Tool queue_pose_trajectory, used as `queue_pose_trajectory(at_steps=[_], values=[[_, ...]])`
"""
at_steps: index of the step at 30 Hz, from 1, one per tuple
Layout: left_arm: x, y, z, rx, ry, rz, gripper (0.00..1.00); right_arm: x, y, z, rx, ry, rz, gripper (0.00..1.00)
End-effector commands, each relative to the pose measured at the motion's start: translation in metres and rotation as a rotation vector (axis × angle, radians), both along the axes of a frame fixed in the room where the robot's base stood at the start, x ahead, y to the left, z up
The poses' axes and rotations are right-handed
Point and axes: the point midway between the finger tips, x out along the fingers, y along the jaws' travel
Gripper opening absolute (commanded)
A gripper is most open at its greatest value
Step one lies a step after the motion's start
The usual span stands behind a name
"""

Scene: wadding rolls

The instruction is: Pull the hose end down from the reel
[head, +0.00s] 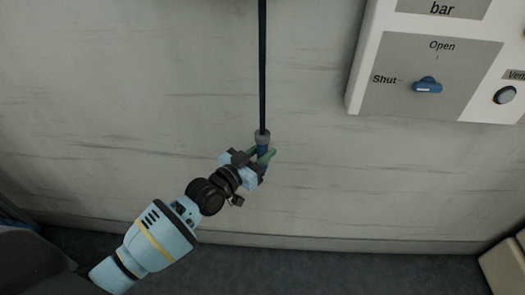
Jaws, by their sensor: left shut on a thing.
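The dark hose (262,70) hangs straight down from the top edge of the head view, in front of the pale wall. Its end has a grey collar (262,136) with a dark blue part (263,151) below it. My left gripper (262,156) is shut on this hose end, just under the collar, with green-tipped fingers on either side. The lowest part of the hose end is partly hidden by the gripper. The reel is not in view. My right gripper is not in view.
A white panel (354,80) is on the wall at the upper right, with a blue knob (427,86) between "Shut" and "Open" labels and a round button (504,95). A beige box (506,268) stands at the lower right. The dark floor (330,270) below is clear.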

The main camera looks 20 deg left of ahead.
Motion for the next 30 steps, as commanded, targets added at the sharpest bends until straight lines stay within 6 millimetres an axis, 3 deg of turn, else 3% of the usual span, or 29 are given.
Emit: queue_pose_trajectory(at_steps=[3,4,8,19,30], values=[[-0.001,0.000,-0.001,0.001,0.004,-0.001,0.00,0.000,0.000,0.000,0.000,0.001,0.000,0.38],[-0.001,0.000,-0.001,0.001,0.004,-0.001,0.29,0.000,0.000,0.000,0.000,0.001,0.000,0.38],[0.000,0.000,-0.001,0.001,0.002,-0.001,0.46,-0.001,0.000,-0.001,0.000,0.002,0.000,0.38],[-0.005,0.003,0.000,0.001,0.000,0.001,0.46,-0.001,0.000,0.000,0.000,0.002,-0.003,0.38],[-0.054,0.022,0.000,0.002,0.002,-0.001,0.46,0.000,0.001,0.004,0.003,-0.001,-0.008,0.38]])
